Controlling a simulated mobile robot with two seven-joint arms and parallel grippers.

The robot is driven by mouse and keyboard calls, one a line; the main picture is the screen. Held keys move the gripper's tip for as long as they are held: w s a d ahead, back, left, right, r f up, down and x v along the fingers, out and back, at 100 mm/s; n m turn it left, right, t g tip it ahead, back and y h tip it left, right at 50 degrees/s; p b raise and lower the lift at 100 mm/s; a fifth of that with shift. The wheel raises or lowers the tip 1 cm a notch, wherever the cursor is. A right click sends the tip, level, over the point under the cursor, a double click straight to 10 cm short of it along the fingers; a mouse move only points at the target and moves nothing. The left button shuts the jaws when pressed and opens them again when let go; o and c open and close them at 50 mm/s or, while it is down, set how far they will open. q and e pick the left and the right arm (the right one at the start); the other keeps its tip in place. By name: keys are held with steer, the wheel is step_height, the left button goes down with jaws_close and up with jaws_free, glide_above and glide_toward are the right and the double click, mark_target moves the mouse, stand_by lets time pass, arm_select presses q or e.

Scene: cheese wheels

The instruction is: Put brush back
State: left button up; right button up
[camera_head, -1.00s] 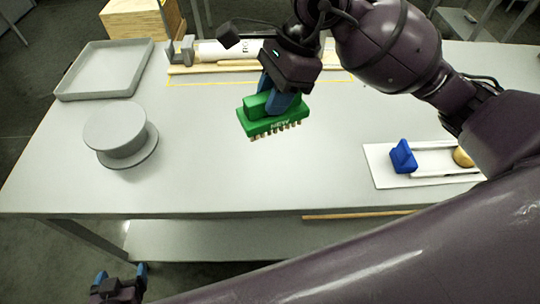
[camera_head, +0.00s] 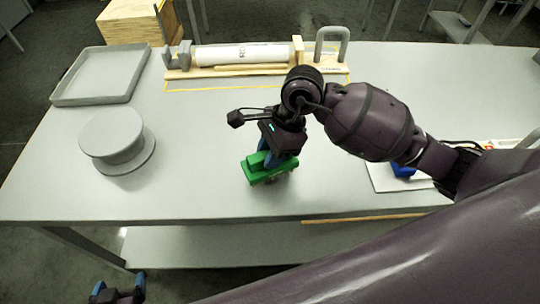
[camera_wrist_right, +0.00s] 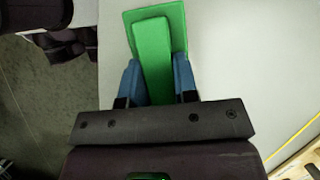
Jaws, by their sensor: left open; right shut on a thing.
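The green brush (camera_head: 262,168) is at the front middle of the table in the head view, bristles down. Its green handle block also shows in the right wrist view (camera_wrist_right: 152,52). My right gripper (camera_head: 272,156) is shut on the brush handle, its blue fingers on either side of the handle in the wrist view (camera_wrist_right: 158,84). Whether the bristles touch the table I cannot tell. My left gripper (camera_head: 118,288) is open and empty, low in front of the table's left part.
A grey tray (camera_head: 70,98) lies at the back left, with a round grey stand (camera_head: 112,138) in front. A wooden rack with a white roll (camera_head: 240,54) is at the back, by a yellow outline (camera_head: 190,90). A blue block (camera_head: 403,171) on a white board (camera_head: 383,181) is partly hidden by my right arm.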

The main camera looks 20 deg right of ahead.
steer(key=shift+f, duration=0.8)
steer(key=shift+f, duration=0.15)
steer(key=o, duration=0.9)
steer(key=shift+r, duration=0.35)
steer(key=v, duration=1.1)
steer(key=shift+d+r, duration=0.15)
steer(key=shift+r, duration=0.2)
